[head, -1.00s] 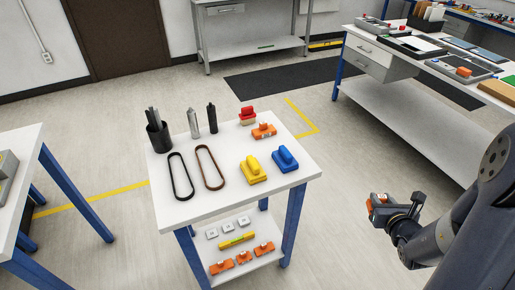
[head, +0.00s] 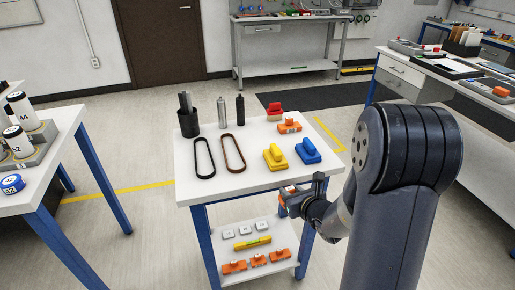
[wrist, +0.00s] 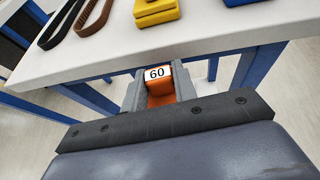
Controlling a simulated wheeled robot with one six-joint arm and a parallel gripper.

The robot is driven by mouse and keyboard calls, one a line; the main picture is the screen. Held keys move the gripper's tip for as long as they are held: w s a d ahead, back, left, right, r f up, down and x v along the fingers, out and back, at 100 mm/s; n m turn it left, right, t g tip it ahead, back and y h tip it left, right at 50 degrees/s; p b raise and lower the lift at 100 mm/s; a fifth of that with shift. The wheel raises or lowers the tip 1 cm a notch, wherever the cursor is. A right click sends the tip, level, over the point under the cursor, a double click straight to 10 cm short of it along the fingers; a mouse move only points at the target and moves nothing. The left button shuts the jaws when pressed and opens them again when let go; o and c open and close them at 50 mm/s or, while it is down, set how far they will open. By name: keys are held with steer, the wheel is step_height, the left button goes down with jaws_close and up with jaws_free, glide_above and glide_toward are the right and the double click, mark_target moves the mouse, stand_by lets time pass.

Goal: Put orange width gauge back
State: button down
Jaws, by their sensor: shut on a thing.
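My gripper (head: 290,200) is shut on an orange width gauge with a white label reading 60 (wrist: 158,88). In the wrist view the gauge sits between the two grey fingers, below the front edge of the white tabletop (wrist: 190,52). In the head view it is at the front right of the small table, largely hidden by my gripper. Another orange gauge (head: 289,126) lies on the tabletop at the back right. Three more orange gauges (head: 258,261) stand in a row on the lower shelf (head: 262,240).
The tabletop holds a yellow block (head: 275,157), a blue block (head: 307,151), a red block (head: 274,110), two belts (head: 233,153), bottles and a dark cup (head: 188,123). The shelf holds a yellow-green bar (head: 252,243) and white pieces. Blue legs (head: 205,245) frame it.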

mark_target(291, 186)
steer(key=f+b, duration=0.4)
steer(key=shift+w+f+b, duration=0.1)
steer(key=shift+w+b, duration=0.1)
steer(key=shift+b, duration=0.15)
step_height(291, 186, up, 19)
steer(key=w+n+g+y, duration=0.1)
steer(key=n+y, duration=0.2)
steer(key=shift+g+p, duration=0.3)
steer(key=shift+p, duration=0.1)
